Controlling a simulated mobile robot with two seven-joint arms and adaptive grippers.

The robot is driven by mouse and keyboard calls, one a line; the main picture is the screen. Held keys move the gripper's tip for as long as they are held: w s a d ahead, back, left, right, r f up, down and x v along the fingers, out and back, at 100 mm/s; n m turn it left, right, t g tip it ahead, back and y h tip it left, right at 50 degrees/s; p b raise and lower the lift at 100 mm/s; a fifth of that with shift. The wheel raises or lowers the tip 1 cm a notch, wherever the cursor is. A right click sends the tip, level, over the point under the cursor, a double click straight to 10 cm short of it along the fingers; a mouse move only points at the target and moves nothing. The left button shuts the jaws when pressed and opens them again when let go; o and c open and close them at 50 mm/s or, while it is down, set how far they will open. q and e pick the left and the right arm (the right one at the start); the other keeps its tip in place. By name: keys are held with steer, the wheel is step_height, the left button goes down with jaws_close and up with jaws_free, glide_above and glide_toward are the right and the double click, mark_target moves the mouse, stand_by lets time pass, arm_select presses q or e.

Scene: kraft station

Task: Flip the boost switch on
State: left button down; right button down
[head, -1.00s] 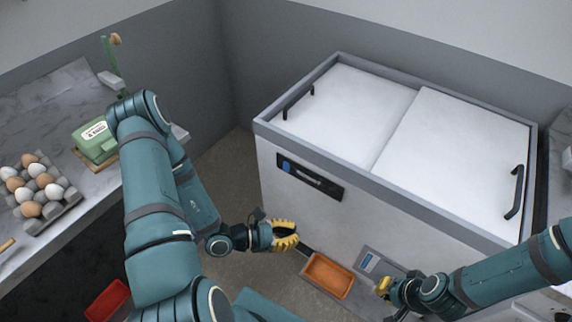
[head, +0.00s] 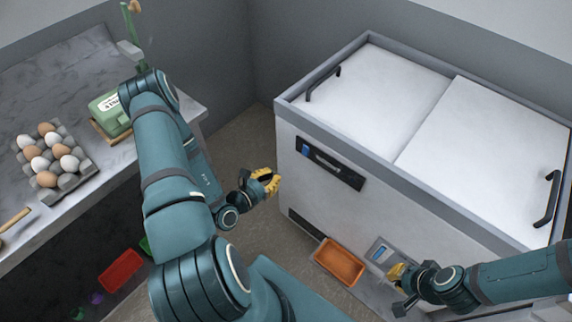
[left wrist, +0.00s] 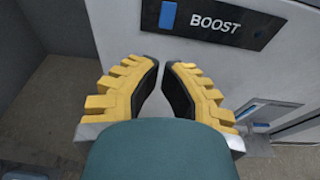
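The boost switch (head: 306,149) is a blue rocker at the left end of a dark panel (head: 335,168) on the white chest freezer's front. In the left wrist view the blue switch (left wrist: 167,15) is at the top, left of the word BOOST on the panel (left wrist: 255,28). My left gripper (head: 270,181) is in front of and below the panel, apart from the switch. Its yellow fingers (left wrist: 163,68) are close together with a narrow gap between the tips and nothing held. My right gripper (head: 396,276) is low by the freezer's front right; its opening is unclear.
The chest freezer (head: 291,91) has two white lids with black handles. An orange bin (head: 340,262) lies on the floor before it, beside a grey scale-like device (head: 381,254). A counter at left holds an egg tray (head: 73,183) and a green box (head: 108,113).

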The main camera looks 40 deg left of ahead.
mark_target(306, 150)
arm_select(q)
steer(key=b+x, duration=0.1)
steer(key=x, duration=1.2)
steer(key=shift+w+d+b, duration=0.15)
steer(key=shift+w+b, duration=0.05)
steer(key=shift+b, duration=0.2)
steer(key=shift+w+f+t+b, duration=0.25)
steer(key=shift+w+t+b, duration=0.2)
steer(key=shift+t+b, duration=0.15)
steer(key=shift+r, duration=0.1)
steer(key=shift+s, duration=0.1)
